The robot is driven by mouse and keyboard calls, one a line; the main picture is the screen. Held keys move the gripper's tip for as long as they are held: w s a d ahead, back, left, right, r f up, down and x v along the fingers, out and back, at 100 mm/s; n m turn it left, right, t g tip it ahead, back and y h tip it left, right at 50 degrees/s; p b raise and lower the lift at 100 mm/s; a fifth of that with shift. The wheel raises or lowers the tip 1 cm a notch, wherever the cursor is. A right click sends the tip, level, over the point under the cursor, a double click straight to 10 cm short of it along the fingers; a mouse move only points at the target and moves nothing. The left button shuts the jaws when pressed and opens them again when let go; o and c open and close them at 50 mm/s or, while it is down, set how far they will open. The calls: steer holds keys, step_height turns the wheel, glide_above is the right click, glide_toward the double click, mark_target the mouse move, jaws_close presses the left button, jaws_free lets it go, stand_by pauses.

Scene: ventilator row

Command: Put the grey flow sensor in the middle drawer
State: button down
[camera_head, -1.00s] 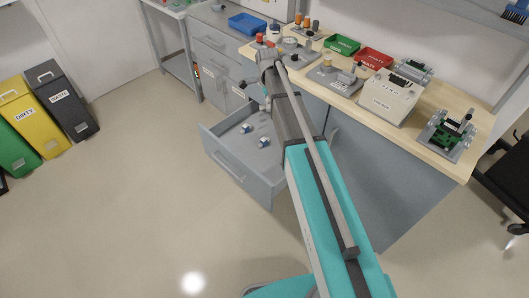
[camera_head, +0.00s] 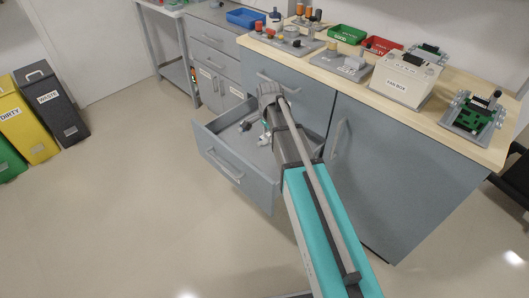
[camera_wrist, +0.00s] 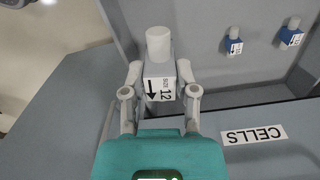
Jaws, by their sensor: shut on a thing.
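My gripper (camera_wrist: 160,75) is shut on the grey flow sensor (camera_wrist: 159,82) in the wrist view. An open grey drawer (camera_head: 235,176) shows in the head view, below a shut drawer front. My gripper (camera_head: 265,132) is down at this open drawer, partly hidden by my arm. Whether the held sensor touches the drawer floor cannot be told. Two blue-and-white sensors lie in the wrist view, one nearer (camera_wrist: 234,42) and one further right (camera_wrist: 291,36).
A grey front with a "CELLS" label (camera_wrist: 253,135) is close to my gripper. The bench top (camera_head: 440,118) above carries a green tray (camera_head: 347,34), a red tray (camera_head: 382,46) and a white box (camera_head: 406,80). Bins stand at the left. The floor before the drawer is clear.

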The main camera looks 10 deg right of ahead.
step_height(320, 180, down, 7)
steer(key=s+n+b, duration=0.2)
steer(key=b, duration=0.3)
steer(key=shift+s+b, duration=0.35)
steer(key=shift+s, duration=0.05)
steer(key=shift+w, duration=0.1)
steer(key=b, duration=0.8)
glide_above(271, 156)
steer(key=s, duration=0.2)
step_height(271, 156, down, 8)
steer(key=shift+w+a+f, duration=0.15)
steer(key=shift+f, duration=0.05)
steer(key=shift+w+f+b, duration=0.35)
steer(key=shift+b, duration=0.15)
steer(key=shift+w+d+f+b, duration=0.2)
steer(key=shift+w+f+b, duration=0.25)
steer(key=shift+f+b, duration=1.55)
steer(key=shift+b, duration=0.05)
steer(key=shift+f, duration=0.15)
